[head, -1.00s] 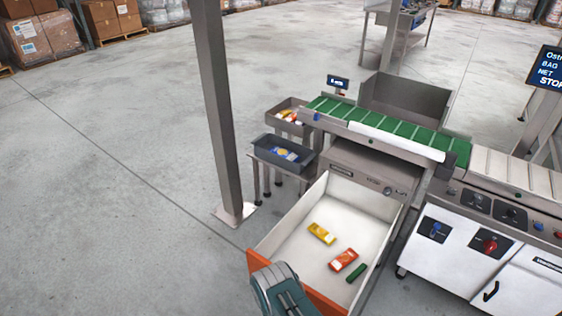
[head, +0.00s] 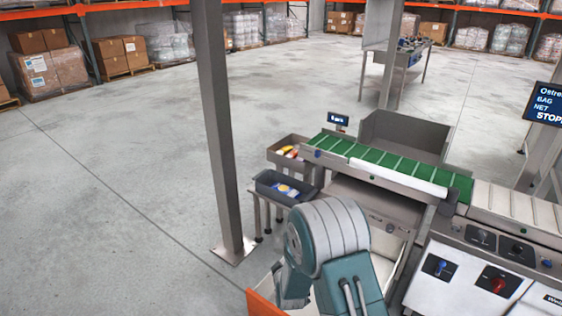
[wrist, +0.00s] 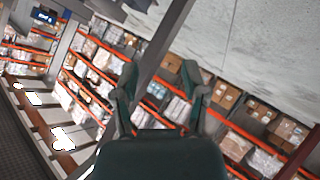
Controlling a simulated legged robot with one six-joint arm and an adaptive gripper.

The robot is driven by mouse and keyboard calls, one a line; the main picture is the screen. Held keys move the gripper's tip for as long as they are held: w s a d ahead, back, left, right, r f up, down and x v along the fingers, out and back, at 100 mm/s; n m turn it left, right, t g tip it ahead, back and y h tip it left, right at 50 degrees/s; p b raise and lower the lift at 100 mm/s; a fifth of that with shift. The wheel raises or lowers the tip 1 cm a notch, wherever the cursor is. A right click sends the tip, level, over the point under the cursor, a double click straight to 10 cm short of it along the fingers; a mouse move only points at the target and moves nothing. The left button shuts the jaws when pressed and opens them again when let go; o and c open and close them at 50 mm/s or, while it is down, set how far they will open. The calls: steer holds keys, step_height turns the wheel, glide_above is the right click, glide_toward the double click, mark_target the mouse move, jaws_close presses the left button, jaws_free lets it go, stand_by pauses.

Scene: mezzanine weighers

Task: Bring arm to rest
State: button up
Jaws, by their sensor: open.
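My gripper (wrist: 160,85) shows in the wrist view with its two fingers apart and nothing between them. The wrist view is tilted and looks out over shelving and floor. In the head view my arm is raised in front of the open drawer (head: 262,303) and hides most of it, including its contents. The gripper itself cannot be made out in the head view.
A green conveyor (head: 385,168) runs behind the drawer. A dark grey tray (head: 262,190) stands on a stand to its left, near a steel post (head: 218,130). White machine cabinets (head: 455,285) stand at the right. The floor (head: 110,200) at left is clear.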

steer(key=s+d+r+m+g, duration=0.1)
steer(key=s+d+r, duration=0.2)
steer(key=r, duration=0.5)
steer(key=s+d+r+m+g, duration=0.1)
steer(key=s+d+r+m, duration=0.15)
steer(key=r, duration=0.55)
steer(key=s+d+r+m+g, duration=0.1)
steer(key=s+d+r, duration=0.1)
steer(key=s+r, duration=0.35)
steer(key=s+d+r+m+g, duration=0.1)
steer(key=s+d+r, duration=0.3)
steer(key=s, duration=0.7)
steer(key=s+d+r+m+g+h, duration=0.1)
steer(key=s+d+r+m, duration=0.2)
steer(key=s+r, duration=0.3)
steer(key=s, duration=0.5)
steer(key=shift+s+d+r+m+g+h, duration=0.25)
steer(key=shift+s+d+m+g+h, duration=0.05)
steer(key=shift+s+d+m+g, duration=0.1)
